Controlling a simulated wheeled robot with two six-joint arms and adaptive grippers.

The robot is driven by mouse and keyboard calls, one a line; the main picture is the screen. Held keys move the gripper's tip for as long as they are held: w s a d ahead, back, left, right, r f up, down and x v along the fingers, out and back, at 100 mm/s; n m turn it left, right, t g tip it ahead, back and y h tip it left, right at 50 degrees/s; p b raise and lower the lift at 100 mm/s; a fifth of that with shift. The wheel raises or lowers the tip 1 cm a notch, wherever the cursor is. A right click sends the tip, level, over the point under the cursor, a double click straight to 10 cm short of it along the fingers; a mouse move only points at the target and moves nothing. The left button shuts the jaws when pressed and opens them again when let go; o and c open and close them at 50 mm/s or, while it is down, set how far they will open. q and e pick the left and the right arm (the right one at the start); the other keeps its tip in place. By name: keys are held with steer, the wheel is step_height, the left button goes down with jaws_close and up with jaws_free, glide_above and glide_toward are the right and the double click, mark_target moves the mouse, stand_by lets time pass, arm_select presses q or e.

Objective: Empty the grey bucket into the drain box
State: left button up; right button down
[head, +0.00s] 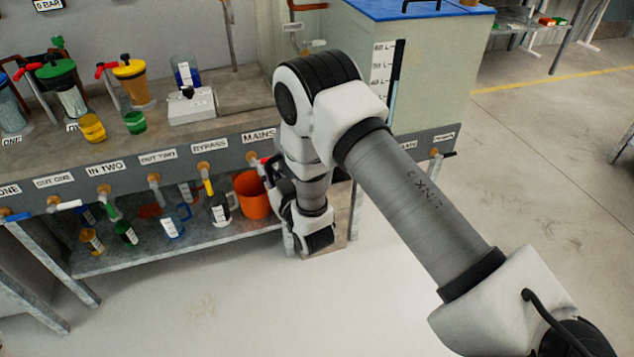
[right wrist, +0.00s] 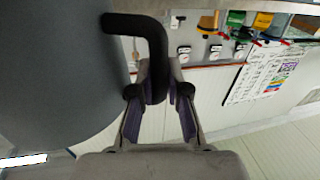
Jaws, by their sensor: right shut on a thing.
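My right gripper (right wrist: 158,85) is shut on the black handle (right wrist: 150,28) of a large grey rounded thing, which I take to be the grey bucket (right wrist: 55,75); it fills the left of the right wrist view. The bucket's rim and inside do not show there. In the head view my right arm hangs in front of the bench, with the gripper (head: 272,168) low near the orange bucket. The arm hides much of that spot, and I cannot make out the grey bucket there. I cannot identify the drain box with certainty. My left gripper is not in view.
An orange bucket (head: 254,196) and several jugs stand on the lower shelf (head: 180,248). Labelled taps line the bench front (head: 125,165). A pale tank with a blue lid (head: 405,8) stands behind my arm. The floor (head: 560,190) at right is clear.

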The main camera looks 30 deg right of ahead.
steer(key=w+d+f+b, duration=0.4)
steer(key=f+b, duration=0.3)
steer(key=b, duration=0.2)
steer(key=w+d+f+b, duration=0.3)
steer(key=d+f+b, duration=0.2)
steer(key=f+b, duration=0.3)
steer(key=w+d+f+b, duration=0.4)
steer(key=f+b, duration=0.3)
steer(key=b, duration=0.2)
steer(key=shift+w+d+f+b, duration=0.3)
steer(key=shift+d+b, duration=0.05)
steer(key=shift+d, duration=0.1)
